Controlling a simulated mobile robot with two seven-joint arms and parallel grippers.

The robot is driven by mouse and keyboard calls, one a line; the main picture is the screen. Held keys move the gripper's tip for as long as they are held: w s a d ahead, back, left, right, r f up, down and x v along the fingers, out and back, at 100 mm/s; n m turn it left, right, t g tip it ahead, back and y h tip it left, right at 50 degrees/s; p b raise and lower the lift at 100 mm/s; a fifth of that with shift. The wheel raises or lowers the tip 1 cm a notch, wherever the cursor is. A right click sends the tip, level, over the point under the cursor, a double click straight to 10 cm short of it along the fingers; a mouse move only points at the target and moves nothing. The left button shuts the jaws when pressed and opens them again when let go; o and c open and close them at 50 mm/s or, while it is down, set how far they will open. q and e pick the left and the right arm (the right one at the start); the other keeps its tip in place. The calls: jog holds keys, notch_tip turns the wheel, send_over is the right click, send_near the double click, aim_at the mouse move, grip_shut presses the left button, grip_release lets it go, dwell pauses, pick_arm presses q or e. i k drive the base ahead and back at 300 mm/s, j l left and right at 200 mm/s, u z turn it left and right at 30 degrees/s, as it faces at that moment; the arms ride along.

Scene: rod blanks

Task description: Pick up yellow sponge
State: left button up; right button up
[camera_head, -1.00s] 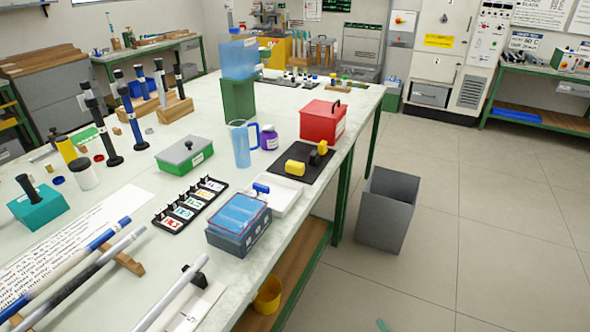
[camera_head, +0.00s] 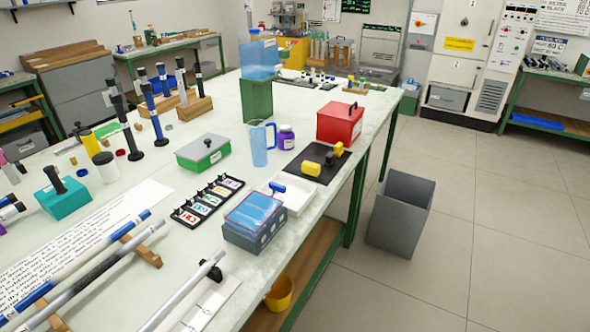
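A small yellow block (camera_head: 311,168), which may be the yellow sponge, lies on a black mat (camera_head: 318,179) near the right edge of the long workbench. Its texture is too small to tell. A smaller dark and yellow item (camera_head: 337,150) is just behind it on the mat. Neither of my grippers is in view, and nothing is seen touching the yellow block.
A red box (camera_head: 340,122) stands behind the mat. A purple-labelled jar (camera_head: 286,138) and blue jug (camera_head: 259,146) stand to its left. A white tray (camera_head: 297,196) is in front. A grey bin (camera_head: 400,213) stands on the floor, right of the bench (camera_head: 330,215); floor beyond is clear.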

aim_at(312, 168)
jog(key=i+l+u, duration=0.15)
jog(key=u, duration=0.3)
jog(key=i+l+u, duration=0.1)
jog(key=l+u, duration=0.35)
jog(key=i+l+u, duration=0.15)
jog(key=l, duration=0.25)
jog(key=l+u, duration=0.2)
jog(key=l, duration=0.2)
jog(key=i+l, duration=0.1)
jog(key=l, duration=0.35)
jog(key=i+l, duration=0.1)
jog(key=l, duration=0.35)
jog(key=u, duration=0.05)
